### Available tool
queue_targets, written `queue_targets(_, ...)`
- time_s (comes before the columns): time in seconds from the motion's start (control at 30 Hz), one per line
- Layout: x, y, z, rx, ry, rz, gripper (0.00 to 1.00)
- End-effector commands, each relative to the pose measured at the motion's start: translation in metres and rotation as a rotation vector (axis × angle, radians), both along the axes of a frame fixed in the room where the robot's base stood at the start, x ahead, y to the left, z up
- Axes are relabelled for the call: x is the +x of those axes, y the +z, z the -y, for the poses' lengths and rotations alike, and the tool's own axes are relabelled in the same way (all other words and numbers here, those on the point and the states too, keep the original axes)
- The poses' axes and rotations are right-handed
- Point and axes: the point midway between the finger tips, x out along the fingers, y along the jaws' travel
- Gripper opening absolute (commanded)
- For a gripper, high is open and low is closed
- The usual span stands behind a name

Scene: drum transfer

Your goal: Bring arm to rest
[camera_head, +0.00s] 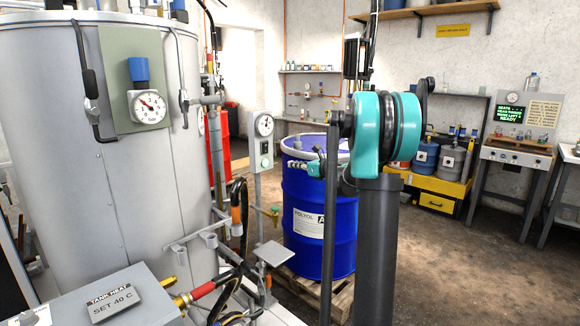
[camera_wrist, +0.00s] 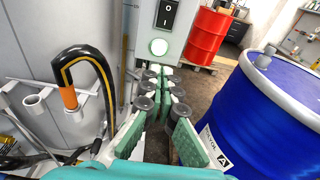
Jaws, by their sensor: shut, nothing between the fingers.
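My gripper (camera_wrist: 160,100) shows in the wrist view, its pale-green padded fingers pointing ahead in front of a grey switch box (camera_wrist: 172,30). It is shut with nothing in it and hangs between the box and the blue drum (camera_wrist: 265,115). In the head view, my teal and dark arm (camera_head: 372,135) stands in front of the blue drum (camera_head: 318,215).
The drum stands on a wooden pallet (camera_head: 345,292). A big grey tank (camera_head: 95,200) with a gauge fills the left. A black hose (camera_wrist: 85,65) with a yellow stripe hangs beside the tank. A red drum (camera_wrist: 207,38) stands behind. The floor at right (camera_head: 450,270) is clear.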

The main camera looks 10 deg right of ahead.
Motion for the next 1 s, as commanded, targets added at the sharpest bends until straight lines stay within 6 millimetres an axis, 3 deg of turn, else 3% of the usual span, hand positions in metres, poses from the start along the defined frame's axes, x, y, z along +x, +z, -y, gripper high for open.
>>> queue_targets(0.17, -0.033, -0.017, -0.025, -0.188, 0.065, 0.039, 0.00)
queue_targets(0.3, -0.098, -0.056, -0.061, -0.557, 0.217, 0.125, 0.00)
queue_targets(0.5, -0.213, -0.126, -0.087, -1.120, 0.540, 0.284, 0.00)
queue_targets(0.67, -0.306, -0.181, -0.083, -1.519, 0.865, 0.423, 0.00)
queue_targets(0.8, -0.381, -0.224, -0.063, -1.803, 1.182, 0.540, 0.00)
queue_targets(0.9, -0.421, -0.246, -0.047, -1.943, 1.384, 0.606, 0.00)
queue_targets(1.0, -0.448, -0.260, -0.034, -2.029, 1.535, 0.651, 0.00)
